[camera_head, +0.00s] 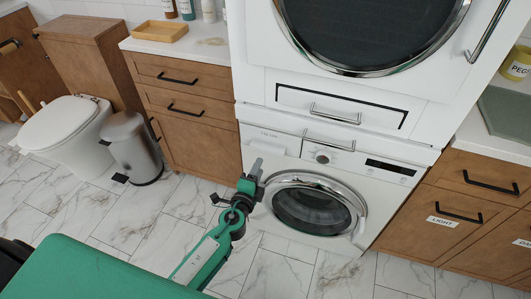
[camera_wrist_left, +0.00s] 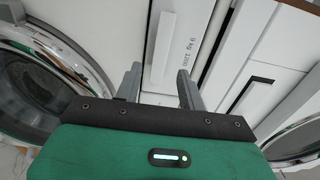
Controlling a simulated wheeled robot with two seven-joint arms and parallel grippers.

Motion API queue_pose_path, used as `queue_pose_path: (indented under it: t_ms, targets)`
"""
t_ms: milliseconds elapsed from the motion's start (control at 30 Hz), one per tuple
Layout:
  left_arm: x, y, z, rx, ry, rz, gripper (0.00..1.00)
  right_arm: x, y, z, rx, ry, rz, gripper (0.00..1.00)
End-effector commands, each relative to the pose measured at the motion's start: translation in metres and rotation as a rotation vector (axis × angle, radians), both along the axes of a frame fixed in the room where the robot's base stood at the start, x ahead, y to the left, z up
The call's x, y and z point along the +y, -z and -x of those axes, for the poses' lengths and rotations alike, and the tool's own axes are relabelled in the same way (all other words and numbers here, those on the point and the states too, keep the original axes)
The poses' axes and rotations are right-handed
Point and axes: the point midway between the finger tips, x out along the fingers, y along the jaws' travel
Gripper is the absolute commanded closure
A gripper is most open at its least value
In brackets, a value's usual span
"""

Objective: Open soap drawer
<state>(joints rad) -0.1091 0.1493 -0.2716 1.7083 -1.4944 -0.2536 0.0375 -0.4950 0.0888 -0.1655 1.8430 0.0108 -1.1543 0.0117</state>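The washing machine (camera_head: 300,200) is white with a round chrome-rimmed door, shut. Its soap drawer (camera_head: 272,138) is at the upper left of the front and looks shut. In the left wrist view, the white drawer front (camera_wrist_left: 163,45) lies ahead of my gripper, beside small printed text. My left gripper (camera_head: 254,172) is in front of the machine, just below the drawer and left of the round door. In the left wrist view its two fingers (camera_wrist_left: 159,88) are apart with nothing between them; contact with the drawer cannot be told. My right gripper is not in view.
A dryer (camera_head: 350,90) is stacked on the washer. Wooden drawers (camera_head: 185,115) stand left, with a metal bin (camera_head: 132,148) and toilet (camera_head: 62,130) beyond. Labelled wooden cabinets (camera_head: 470,210) stand right. The marble floor (camera_head: 290,275) before the washer is clear apart from my arm.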

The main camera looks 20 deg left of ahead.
Motion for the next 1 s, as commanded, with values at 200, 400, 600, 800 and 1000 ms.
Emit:
queue_pose_path:
  t_ms: [200,400,600,800,1000]
  targets:
    - [-0.001,-0.001,-0.039,-0.001,0.001,0.000,0.60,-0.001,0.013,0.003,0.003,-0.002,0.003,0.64]
    - [-0.002,0.000,-0.063,0.000,0.000,0.000,0.60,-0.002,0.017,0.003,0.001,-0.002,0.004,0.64]
    - [-0.003,0.001,-0.073,0.001,0.000,0.001,0.60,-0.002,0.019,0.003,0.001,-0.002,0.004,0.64]
    - [-0.003,0.001,-0.073,0.001,0.000,0.001,0.60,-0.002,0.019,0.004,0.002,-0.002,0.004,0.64]
    - [-0.003,0.001,-0.073,0.001,0.000,0.001,0.86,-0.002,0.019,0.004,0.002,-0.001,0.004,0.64]
